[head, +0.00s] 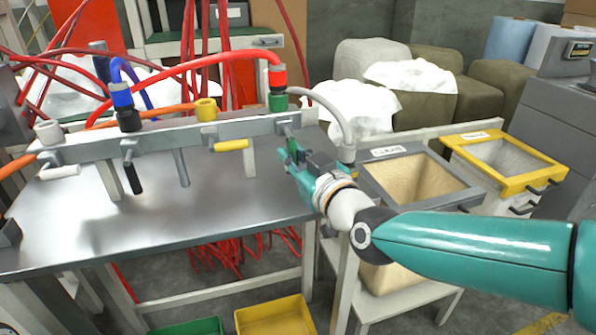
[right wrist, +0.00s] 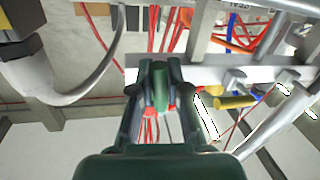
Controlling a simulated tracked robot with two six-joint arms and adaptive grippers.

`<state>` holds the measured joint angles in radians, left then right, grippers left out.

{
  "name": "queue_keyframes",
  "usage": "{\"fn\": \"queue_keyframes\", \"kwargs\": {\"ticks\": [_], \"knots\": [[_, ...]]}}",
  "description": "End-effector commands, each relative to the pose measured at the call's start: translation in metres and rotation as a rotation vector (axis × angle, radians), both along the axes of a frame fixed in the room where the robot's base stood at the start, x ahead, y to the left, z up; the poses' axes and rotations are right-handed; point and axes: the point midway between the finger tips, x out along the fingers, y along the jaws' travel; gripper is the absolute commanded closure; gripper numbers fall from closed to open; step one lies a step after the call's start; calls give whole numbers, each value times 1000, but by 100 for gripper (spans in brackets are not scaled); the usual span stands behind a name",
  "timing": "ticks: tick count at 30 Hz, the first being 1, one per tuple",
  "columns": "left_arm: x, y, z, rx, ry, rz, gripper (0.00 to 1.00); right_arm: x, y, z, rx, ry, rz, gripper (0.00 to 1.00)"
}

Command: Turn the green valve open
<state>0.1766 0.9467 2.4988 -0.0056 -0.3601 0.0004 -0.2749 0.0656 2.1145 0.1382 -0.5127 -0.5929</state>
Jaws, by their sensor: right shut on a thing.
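The green valve handle (head: 292,147) is at the right end of the grey pipe manifold (head: 90,147), below the green port (head: 278,102). My right gripper (head: 296,160) reaches it from the lower right and is shut on it. In the right wrist view, the dark fingers of the right gripper (right wrist: 160,105) stand on both sides of the green handle (right wrist: 160,80), which points toward the camera. The fingers hide part of the handle. In the head view it seems to hang down from the manifold. My left gripper is not in view.
The yellow valve handle (head: 231,145), black handle (head: 133,176) and white handle (head: 60,172) sit along the manifold to the left. A red hose (head: 200,62) and a grey hose (head: 325,105) run close by. Bins (head: 440,190) stand right of the metal table (head: 215,205).

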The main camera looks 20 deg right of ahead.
Motion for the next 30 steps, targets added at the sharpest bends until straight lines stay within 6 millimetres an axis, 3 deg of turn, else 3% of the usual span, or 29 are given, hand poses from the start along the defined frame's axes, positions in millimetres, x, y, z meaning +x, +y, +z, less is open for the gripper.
{"fn": "queue_keyframes", "kwargs": {"ticks": [1,7,25,26,30], "knots": [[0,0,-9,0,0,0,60,-1,2,-10,28,14,3,100],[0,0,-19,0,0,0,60,-1,6,-9,113,19,3,100],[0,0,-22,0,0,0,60,-1,7,-7,154,22,3,100],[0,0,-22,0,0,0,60,-1,7,-7,153,22,3,80],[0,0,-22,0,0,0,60,0,7,-5,153,18,2,59]]}}
